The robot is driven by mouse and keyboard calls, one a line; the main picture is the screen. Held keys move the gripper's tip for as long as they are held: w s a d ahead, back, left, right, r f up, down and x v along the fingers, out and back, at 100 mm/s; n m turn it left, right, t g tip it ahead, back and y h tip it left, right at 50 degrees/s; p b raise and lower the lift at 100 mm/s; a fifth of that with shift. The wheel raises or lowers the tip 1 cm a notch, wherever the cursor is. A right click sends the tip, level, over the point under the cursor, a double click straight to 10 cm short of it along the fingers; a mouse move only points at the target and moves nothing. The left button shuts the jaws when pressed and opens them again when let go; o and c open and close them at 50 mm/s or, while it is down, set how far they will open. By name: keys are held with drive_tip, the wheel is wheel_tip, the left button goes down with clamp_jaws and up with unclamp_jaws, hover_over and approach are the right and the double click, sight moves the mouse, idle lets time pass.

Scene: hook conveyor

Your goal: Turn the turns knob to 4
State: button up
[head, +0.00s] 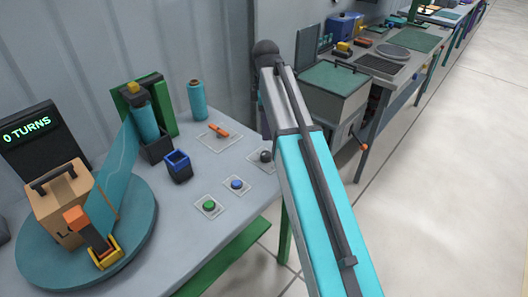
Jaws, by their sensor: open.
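An orange bar-shaped knob (218,130) sits on a light square plate on the grey bench; it looks like the turns knob, but no numbers on its plate are readable. A black display (38,135) at the left reads "0 TURNS" in green. My arm, turquoise and grey, reaches up from the bottom right past the bench's right edge to a dark joint at the top. My gripper does not show. Nothing of mine is seen touching the knob.
A green button (209,205), a blue button (237,184) and a black round control (265,156) lie in front of the knob. A turntable (35,265) holds a cardboard box (62,195).

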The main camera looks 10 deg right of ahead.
sight(265, 154)
drive_tip(key=shift+f+p, duration=1.1)
drive_tip(key=shift+f, duration=4.95)
drive_tip(key=c, duration=1.1)
drive_tip(key=shift+o, duration=0.2)
